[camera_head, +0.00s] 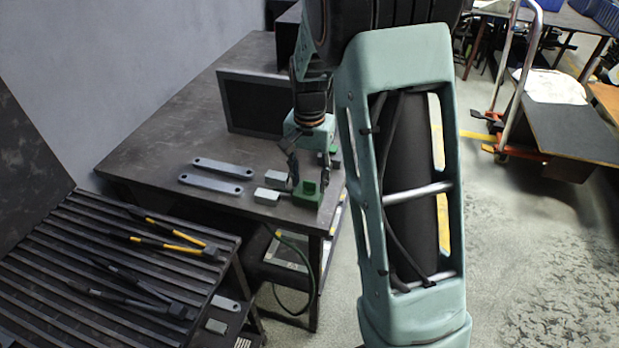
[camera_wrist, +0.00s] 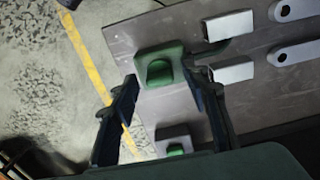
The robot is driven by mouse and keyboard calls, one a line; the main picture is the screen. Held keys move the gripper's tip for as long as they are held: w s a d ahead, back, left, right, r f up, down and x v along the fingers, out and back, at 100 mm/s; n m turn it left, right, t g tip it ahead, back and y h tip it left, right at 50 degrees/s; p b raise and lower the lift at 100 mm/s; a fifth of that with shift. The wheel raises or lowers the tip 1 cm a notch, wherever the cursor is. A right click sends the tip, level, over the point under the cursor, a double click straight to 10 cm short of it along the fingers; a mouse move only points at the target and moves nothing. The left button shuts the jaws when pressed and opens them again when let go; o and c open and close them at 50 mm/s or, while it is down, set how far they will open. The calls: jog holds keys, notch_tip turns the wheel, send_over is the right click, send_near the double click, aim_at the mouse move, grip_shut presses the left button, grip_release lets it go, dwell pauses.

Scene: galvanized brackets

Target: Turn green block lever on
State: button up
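A green block (camera_head: 308,196) sits near the front right corner of the dark table, with a raised green part on top. In the wrist view the green block (camera_wrist: 148,54) shows a rounded, darker green lever (camera_wrist: 159,72) on its face. My gripper (camera_head: 309,172) is open and empty, pointing down above the block. In the wrist view its two fingers (camera_wrist: 160,80) stand apart on either side of the lever's line. I cannot tell whether either finger touches the block. A second, paler block with a green knob (camera_wrist: 175,149) lies nearer my gripper's body in the wrist view.
Two small grey blocks (camera_head: 267,196) (camera_head: 276,178) lie left of the green block. Two flat grey bars with holes (camera_head: 222,168) (camera_head: 210,184) lie further left. A dark framed panel (camera_head: 256,103) stands behind. A slatted rack (camera_head: 110,270) holds tools at left.

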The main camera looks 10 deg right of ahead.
aim_at(309, 181)
notch_tip(309, 181, up, 12)
dwell(0.6)
